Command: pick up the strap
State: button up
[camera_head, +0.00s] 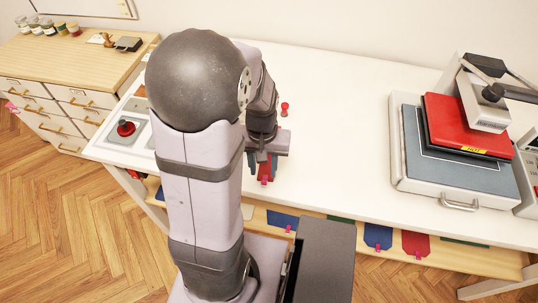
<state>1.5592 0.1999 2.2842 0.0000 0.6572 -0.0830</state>
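My gripper (263,166) points down over the front part of the white table (330,160), just right of my arm. Its two dark fingers stand apart. A narrow red piece (265,170) with a pink end shows between them near the table's front edge; it may be the strap. I cannot tell whether the fingers touch it or whether it lies on the table. My arm hides part of the table to the left.
A heat press with a red pad (466,124) stands on the right. A small red pin-shaped object (284,108) stands behind my gripper. A tray with a red knob (126,127) is at the left. Coloured cloths with pink clips, including a red one (415,243), show below the front edge.

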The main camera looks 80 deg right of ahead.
aim_at(265, 178)
jog(key=shift+s+d+f+p, duration=0.15)
jog(key=shift+f+p, duration=0.65)
jog(key=shift+f, duration=1.8)
grip_shut()
